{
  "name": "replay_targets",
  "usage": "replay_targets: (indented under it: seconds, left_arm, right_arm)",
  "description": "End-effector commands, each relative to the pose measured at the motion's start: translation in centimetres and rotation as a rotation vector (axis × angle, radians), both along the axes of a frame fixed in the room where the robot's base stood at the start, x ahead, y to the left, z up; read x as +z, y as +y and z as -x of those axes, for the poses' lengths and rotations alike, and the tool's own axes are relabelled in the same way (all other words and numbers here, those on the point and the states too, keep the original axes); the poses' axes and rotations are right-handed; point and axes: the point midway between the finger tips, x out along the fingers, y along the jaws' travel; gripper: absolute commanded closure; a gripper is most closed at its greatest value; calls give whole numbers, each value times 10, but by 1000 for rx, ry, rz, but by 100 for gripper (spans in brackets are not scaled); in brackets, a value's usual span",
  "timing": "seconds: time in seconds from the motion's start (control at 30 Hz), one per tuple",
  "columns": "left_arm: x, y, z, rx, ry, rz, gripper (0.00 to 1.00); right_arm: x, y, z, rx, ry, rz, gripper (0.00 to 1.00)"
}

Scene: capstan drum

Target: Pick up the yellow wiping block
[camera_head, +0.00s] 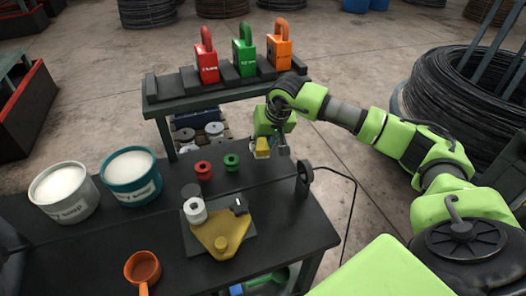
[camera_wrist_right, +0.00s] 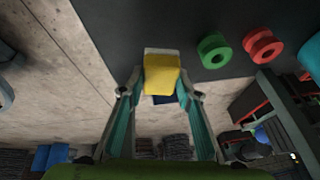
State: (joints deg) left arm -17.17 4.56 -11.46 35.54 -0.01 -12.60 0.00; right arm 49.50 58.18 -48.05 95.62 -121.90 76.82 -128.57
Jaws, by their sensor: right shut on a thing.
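The yellow wiping block (camera_head: 262,147) is between the fingers of my right gripper (camera_head: 272,148), at the far right of the dark table. In the right wrist view the yellow block (camera_wrist_right: 161,76) sits between both fingertips (camera_wrist_right: 160,84), with a pale strip along its far edge. My right gripper is shut on it. The block overlaps the table's edge in that view, and its height above the top is hard to tell. My left gripper is not in view.
The dark table (camera_head: 275,200) carries red (camera_head: 203,171) and green (camera_head: 232,161) rings, a yellow plate fixture (camera_head: 222,237), two tubs (camera_head: 131,176) and an orange cup (camera_head: 142,268). A raised rack (camera_head: 185,93) with three padlocks stands behind. A black post (camera_head: 304,177) stands near the right edge.

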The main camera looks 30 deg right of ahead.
Motion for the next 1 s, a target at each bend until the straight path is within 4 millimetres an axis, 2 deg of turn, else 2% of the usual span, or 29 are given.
replay_targets:
  seconds: [0.03, 0.27, 0.6, 0.8, 1.0]
  left_arm:
    - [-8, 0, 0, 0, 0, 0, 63]
    - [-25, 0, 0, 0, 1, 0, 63]
    - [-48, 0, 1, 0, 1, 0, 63]
    - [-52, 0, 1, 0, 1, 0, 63]
    - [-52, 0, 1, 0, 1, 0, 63]
  right_arm:
    - [6, 4, 5, 4, -5, 2, 91]
    - [47, 27, 32, 3, -8, 1, 91]
    - [74, 67, 83, 3, -5, 1, 91]
    - [84, 79, 97, 1, -2, 0, 91]
    - [86, 81, 100, -1, -1, 0, 91]
